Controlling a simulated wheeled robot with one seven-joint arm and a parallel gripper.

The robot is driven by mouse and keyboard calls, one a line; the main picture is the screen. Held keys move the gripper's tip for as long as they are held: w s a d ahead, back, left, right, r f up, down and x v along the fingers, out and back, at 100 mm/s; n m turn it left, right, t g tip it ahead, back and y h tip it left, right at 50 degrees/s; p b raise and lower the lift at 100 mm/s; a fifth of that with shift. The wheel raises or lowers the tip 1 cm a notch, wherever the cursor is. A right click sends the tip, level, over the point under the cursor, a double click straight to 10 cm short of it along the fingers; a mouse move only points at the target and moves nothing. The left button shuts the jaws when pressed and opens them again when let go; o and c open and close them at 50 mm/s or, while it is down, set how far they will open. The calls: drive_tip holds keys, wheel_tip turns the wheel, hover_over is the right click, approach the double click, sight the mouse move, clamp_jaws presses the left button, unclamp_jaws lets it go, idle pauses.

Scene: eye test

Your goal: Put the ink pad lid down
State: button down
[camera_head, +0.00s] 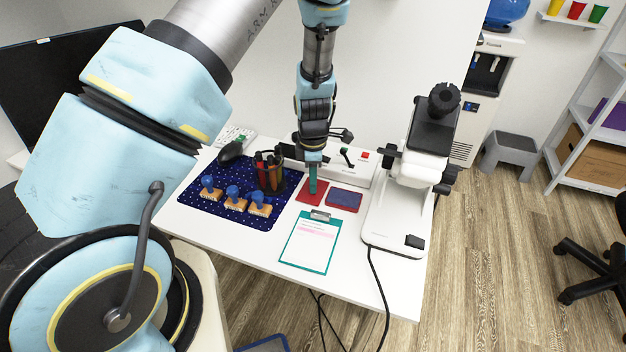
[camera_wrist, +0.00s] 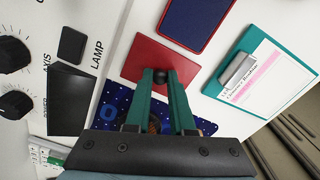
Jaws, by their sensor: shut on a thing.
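The ink pad lid (camera_head: 308,199) is a flat red plate beside the ink pad, on its left in the head view. In the wrist view the lid (camera_wrist: 140,57) shows a dark round knob (camera_wrist: 160,76) on top. My gripper (camera_head: 313,190) points down over the lid, its green fingers (camera_wrist: 160,80) shut on the knob. The lid looks level and at or very near the table top; I cannot tell whether it touches. The ink pad (camera_head: 345,198), dark blue in a red case, lies open close by; it also shows in the wrist view (camera_wrist: 196,20).
A teal clipboard (camera_head: 310,243) lies in front. A dark blue mat (camera_head: 222,211) with several wooden stamps (camera_head: 233,198) and a pen cup (camera_head: 270,174) is at left. A white microscope (camera_head: 400,215) stands at right, a white control box (camera_head: 350,168) behind.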

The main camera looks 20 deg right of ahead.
drive_tip(key=shift+f, duration=0.15)
drive_tip(key=shift+f, duration=0.2)
drive_tip(key=c, duration=0.8)
unclamp_jaws()
drive_tip(key=shift+o, duration=0.2)
drive_tip(key=shift+r, duration=0.1)
wheel_tip(320, 180, up, 12)
drive_tip(key=b, duration=0.2)
drive_tip(key=s+a+r+m, duration=0.1)
drive_tip(key=a+r+m, duration=0.2)
drive_tip(key=a, duration=0.7)
drive_tip(key=s+a+r+m+t, duration=0.1)
drive_tip(key=a+r+m, duration=0.2)
drive_tip(key=a+m, duration=0.4)
drive_tip(key=s+a+r+m, duration=0.2)
drive_tip(key=a+m, duration=0.3)
drive_tip(key=a, duration=0.8)
drive_tip(key=shift+r+t, duration=0.3)
drive_tip(key=shift+r, duration=0.55)
